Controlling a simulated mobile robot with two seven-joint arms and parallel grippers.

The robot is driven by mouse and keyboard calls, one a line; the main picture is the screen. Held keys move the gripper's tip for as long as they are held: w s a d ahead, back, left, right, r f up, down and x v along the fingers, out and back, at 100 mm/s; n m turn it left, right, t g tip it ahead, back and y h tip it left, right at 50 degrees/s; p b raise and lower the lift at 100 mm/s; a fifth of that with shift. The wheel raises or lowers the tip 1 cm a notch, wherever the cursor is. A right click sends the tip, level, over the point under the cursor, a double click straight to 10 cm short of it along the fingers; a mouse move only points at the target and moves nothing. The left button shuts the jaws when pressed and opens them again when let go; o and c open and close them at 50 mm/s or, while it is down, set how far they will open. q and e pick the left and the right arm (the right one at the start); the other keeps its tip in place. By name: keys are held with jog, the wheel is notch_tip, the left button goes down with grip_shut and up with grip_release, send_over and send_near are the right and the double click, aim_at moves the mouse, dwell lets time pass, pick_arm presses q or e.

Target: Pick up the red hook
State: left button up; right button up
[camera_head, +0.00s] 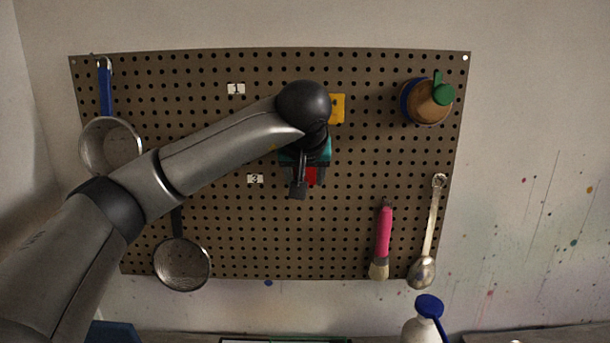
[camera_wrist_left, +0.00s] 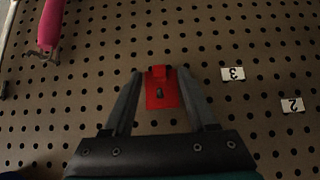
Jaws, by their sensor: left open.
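I cannot tell how far the fingertips are from the board. My right gripper is not in view.
Strainers (camera_head: 111,147) (camera_head: 182,264) hang at the left of the pegboard. A pink-handled brush (camera_head: 384,238), a metal spoon (camera_head: 430,235) and a brown jar with a green part (camera_head: 427,101) are at the right. A yellow piece (camera_head: 338,108) is just above my gripper. A blue-capped bottle (camera_head: 423,322) stands below.

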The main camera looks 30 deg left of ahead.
pick_arm(q)
grip_shut()
dwell(0.5)
jog(key=shift+r, duration=0.15)
